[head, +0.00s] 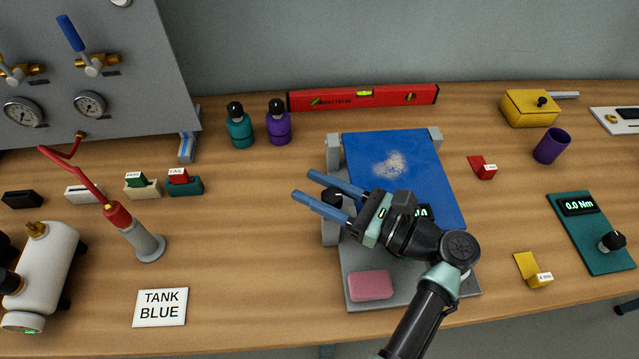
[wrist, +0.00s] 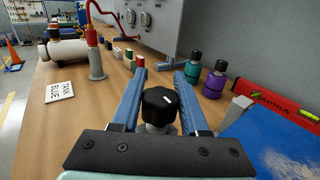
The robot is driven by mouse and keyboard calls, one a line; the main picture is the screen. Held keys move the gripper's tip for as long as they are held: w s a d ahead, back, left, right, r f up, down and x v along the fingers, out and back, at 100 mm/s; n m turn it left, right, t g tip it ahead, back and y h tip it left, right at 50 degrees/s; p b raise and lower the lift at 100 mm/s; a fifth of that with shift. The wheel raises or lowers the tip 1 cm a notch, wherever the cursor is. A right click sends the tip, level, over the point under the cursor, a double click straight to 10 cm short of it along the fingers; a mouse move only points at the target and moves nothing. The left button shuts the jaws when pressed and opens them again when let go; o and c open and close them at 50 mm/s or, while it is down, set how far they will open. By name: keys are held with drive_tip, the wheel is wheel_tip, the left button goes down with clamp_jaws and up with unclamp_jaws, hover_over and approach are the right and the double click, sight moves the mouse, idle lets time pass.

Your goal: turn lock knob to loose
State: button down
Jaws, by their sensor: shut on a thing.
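The lock knob (head: 332,196) is a black round knob on the left side of the grey fixture (head: 361,262) that carries a tilted blue panel (head: 420,160). In the wrist view the knob (wrist: 160,104) has a ribbed rim and a short white mark on its top, to the right of centre. My gripper (head: 303,184) reaches over the fixture from the front right. Its two blue fingers lie on either side of the knob and are shut on it, with the tips extending past it to the left. No lock or loose wording shows near the knob.
A pink sponge-like block (head: 370,285) lies on the fixture's front. Teal (head: 240,130) and purple (head: 279,126) bottles stand behind it, near a red spirit level (head: 362,98). A "TANK BLUE" card (head: 160,308) lies front left.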

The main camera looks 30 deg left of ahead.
drive_tip(key=n+g+h+b, duration=0.1)
drive_tip(key=n+g+b, duration=0.1)
drive_tip(key=g, duration=0.1)
drive_tip(key=s+n+g+h+b, duration=0.1)
drive_tip(key=n+g, duration=0.1)
drive_tip(key=g, duration=0.1)
drive_tip(key=n+g+b, duration=0.2)
drive_tip(key=g, duration=0.2)
drive_tip(key=shift+s+d+f+h+b, duration=0.25)
drive_tip(key=shift+h+b, duration=0.1)
drive_tip(key=shift+h, duration=0.05)
drive_tip(key=shift+s+r+n+g+h+b, duration=0.1)
drive_tip(key=shift+s+n+g+h+b, duration=0.15)
drive_tip(key=shift+n+g+b, duration=0.35)
drive_tip(key=shift+c, duration=2.1)
unclamp_jaws()
drive_tip(key=shift+w+r, duration=0.1)
wheel_tip(320, 180, up, 10)
drive_tip(key=p, duration=0.2)
